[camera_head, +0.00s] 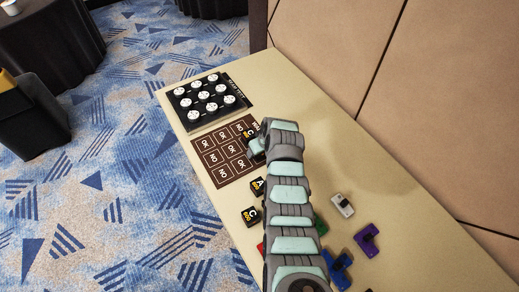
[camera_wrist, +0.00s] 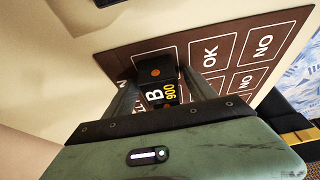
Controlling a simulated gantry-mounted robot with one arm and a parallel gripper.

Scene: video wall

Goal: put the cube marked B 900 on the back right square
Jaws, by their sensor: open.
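The black cube marked B 900 (camera_wrist: 160,94) stands between the two fingers of my gripper (camera_wrist: 162,92) in the wrist view. It sits on the brown mat (camera_wrist: 185,48) with white-outlined OK and NO squares; the square under it is largely hidden. In the head view, my gripper (camera_head: 254,145) is at the back right part of the mat (camera_head: 212,177), with a dark cube (camera_head: 249,133) beside it. The fingers are open around the cube, with a small gap visible on the right.
Black cubes (camera_head: 250,216) and (camera_head: 257,186) lie near the mat's front edge. A black tray of white round pieces (camera_head: 208,100) stands behind the mat. White (camera_head: 342,205), purple (camera_head: 367,239) and blue (camera_head: 340,268) pieces lie at the right. The table's right back is clear.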

